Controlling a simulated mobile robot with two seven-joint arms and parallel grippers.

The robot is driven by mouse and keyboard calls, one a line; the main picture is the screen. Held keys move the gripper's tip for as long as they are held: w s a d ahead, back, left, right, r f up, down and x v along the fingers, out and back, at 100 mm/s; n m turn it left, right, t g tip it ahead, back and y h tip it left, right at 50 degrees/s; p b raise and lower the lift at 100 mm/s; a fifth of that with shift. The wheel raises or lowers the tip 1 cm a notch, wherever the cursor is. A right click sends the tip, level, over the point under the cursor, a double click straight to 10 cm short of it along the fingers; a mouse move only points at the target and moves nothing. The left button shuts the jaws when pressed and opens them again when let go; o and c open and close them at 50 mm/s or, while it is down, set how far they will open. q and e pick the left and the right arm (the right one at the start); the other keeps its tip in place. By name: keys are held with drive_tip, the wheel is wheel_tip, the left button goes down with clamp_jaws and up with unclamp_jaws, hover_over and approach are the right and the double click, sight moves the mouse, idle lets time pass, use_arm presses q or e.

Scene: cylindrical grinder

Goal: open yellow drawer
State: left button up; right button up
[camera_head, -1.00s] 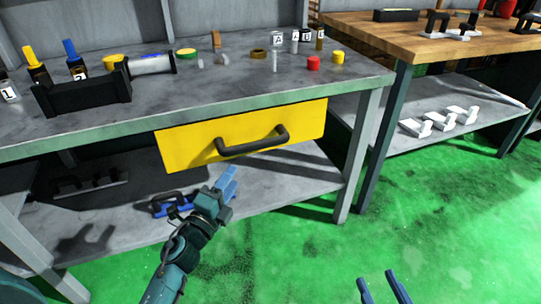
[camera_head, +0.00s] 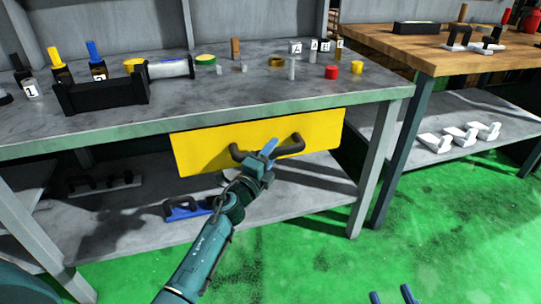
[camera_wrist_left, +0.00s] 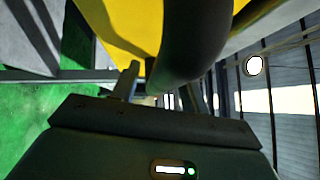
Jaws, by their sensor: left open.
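The yellow drawer (camera_head: 205,150) sits under the front edge of the grey workbench, and its front looks flush with the bench. Its black handle (camera_head: 290,148) is a curved bar across the front. My left gripper (camera_head: 268,150) is at the middle of the handle, with its blue fingertips overlapping the bar. In the left wrist view the dark handle (camera_wrist_left: 195,40) is close up, and the open fingers (camera_wrist_left: 160,90) are spread around its lower end. Contact cannot be told. My right gripper (camera_head: 391,296) shows only its two separated fingertips at the bottom edge, away from the drawer.
The grey bench (camera_head: 130,128) carries bottles, small cylinders and a black holder (camera_head: 100,95). A wooden bench (camera_head: 440,58) stands at right. The green floor (camera_head: 330,255) in front is clear.

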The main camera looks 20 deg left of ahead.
use_arm(q)
drive_tip(key=shift+w, duration=0.1)
drive_tip(key=shift+c, duration=0.4)
clamp_jaws()
